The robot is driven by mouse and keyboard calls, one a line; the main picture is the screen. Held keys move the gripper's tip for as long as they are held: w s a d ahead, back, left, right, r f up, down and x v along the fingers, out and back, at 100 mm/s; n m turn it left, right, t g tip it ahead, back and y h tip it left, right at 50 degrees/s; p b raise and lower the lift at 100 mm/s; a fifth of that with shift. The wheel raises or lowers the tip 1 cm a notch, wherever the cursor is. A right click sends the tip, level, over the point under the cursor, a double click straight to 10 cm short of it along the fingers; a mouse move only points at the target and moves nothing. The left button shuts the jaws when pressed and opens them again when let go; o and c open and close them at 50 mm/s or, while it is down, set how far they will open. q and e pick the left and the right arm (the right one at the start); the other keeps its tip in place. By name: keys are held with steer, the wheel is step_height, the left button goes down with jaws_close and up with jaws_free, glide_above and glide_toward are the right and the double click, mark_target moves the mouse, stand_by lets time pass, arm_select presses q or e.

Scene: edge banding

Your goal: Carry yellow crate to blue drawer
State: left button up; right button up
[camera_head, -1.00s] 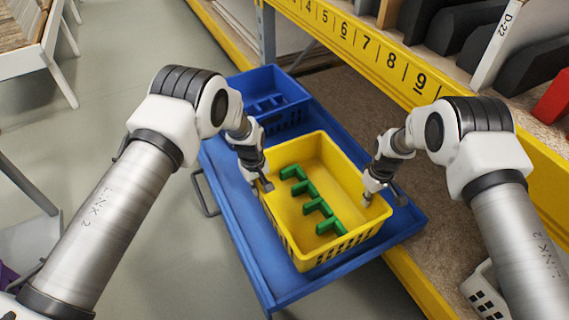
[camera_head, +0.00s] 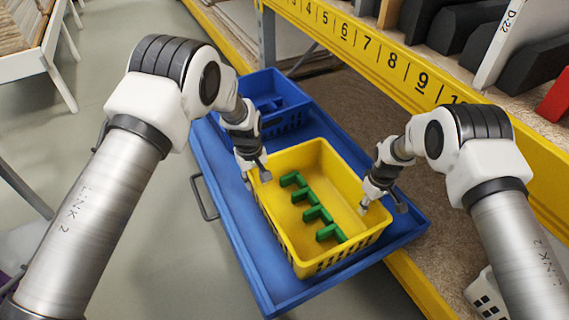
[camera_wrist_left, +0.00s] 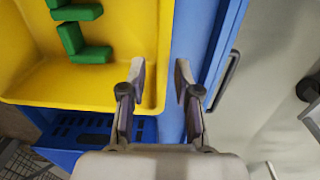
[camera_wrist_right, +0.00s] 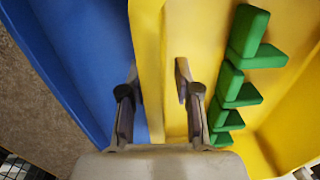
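The yellow crate (camera_head: 325,163) sits in the pulled-out blue drawer (camera_head: 228,212), with several green L-shaped parts (camera_head: 313,213) in a row inside it. My left gripper (camera_head: 256,177) is at the crate's left rim. In the left wrist view its fingers (camera_wrist_left: 160,82) are apart, one over the crate's inside and one over the drawer, with the crate wall between. My right gripper (camera_head: 382,206) is at the right rim. In the right wrist view its fingers (camera_wrist_right: 157,82) are apart on either side of the yellow wall. Finger contact with the walls is not visible.
A blue crate (camera_head: 272,85) stands behind the yellow crate in the drawer. A yellow numbered shelf beam (camera_head: 370,45) runs along the right, with dark boards (camera_head: 480,30) above it. Grey floor (camera_head: 130,60) is open to the left.

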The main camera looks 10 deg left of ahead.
steer(key=shift+r, duration=0.3)
arm_select(q)
step_height(320, 180, up, 5)
steer(key=shift+s+a+f, duration=0.1)
steer(key=shift+f, duration=0.05)
arm_select(e)
step_height(320, 180, up, 7)
steer(key=shift+w+d+f, duration=0.1)
steer(key=shift+d, duration=0.05)
